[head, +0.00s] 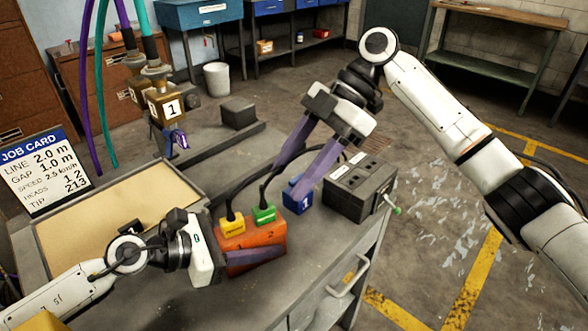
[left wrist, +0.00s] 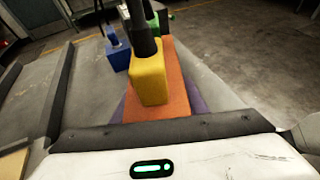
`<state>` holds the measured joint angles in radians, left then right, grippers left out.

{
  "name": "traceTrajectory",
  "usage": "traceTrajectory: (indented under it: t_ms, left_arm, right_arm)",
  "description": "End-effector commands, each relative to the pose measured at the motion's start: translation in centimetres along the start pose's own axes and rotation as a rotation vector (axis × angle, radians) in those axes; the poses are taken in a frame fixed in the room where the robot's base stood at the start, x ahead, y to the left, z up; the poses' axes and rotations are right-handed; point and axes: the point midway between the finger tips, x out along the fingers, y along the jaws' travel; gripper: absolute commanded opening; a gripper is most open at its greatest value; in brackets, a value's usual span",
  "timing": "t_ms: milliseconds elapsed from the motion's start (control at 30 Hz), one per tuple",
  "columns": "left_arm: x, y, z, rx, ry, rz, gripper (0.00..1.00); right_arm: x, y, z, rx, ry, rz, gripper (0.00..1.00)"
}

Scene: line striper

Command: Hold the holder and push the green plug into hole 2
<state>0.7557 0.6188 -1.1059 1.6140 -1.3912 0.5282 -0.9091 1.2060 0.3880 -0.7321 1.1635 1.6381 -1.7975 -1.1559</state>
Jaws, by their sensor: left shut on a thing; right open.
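The orange holder (head: 274,239), marked 1 and 2, stands on the grey bench top. My left gripper (head: 265,249) is shut on it, one purple finger along its near face; the holder also shows in the left wrist view (left wrist: 177,88). The yellow plug (head: 232,226) stands upright at hole 1. The green plug (head: 264,215) stands upright at hole 2; its depth cannot be told. It is partly hidden in the left wrist view (left wrist: 154,24). My right gripper (head: 287,176) is open, its fingers apart, above and behind the green plug, near a blue block.
The blue block (head: 299,199), marked 1, stands right of the holder. A dark grey box (head: 352,190) with a green-tipped lever stands further right; black cables arch from the plugs towards it. A tan board (head: 110,222) lies left. A job card (head: 43,172) stands at far left.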

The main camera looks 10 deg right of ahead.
Motion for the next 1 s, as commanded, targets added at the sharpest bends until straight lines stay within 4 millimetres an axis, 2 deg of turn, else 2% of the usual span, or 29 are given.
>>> traceTrajectory:
  t_ms: [200,233,333,600,733,867,1000]
  left_arm:
    - [0.0,0.0,0.0,0.000,0.000,-0.001,0.02]
    - [0.0,0.0,0.0,0.000,0.000,-0.001,0.44]
    - [0.0,0.0,0.0,0.000,0.000,0.000,0.61]
    - [0.0,0.0,0.0,0.000,0.000,0.000,0.61]
    - [-0.8,0.1,-0.1,0.000,0.001,0.002,0.61]
    - [-3.0,0.1,-0.1,0.000,0.002,0.002,0.61]
    - [-6.1,0.0,-0.2,0.000,0.004,0.002,0.61]
  right_arm:
    - [0.0,0.0,0.0,0.000,0.000,0.000,0.51]
    - [0.0,0.0,0.0,0.000,0.000,0.000,0.51]
    - [0.0,0.0,0.0,0.000,0.000,0.000,0.51]
    - [0.0,0.0,0.0,0.000,0.000,0.000,0.51]
    - [0.0,0.0,0.0,0.000,0.000,0.000,0.51]
    - [0.0,0.0,0.0,0.000,0.000,0.000,0.51]
    - [0.0,0.0,0.0,0.000,0.000,0.000,0.51]
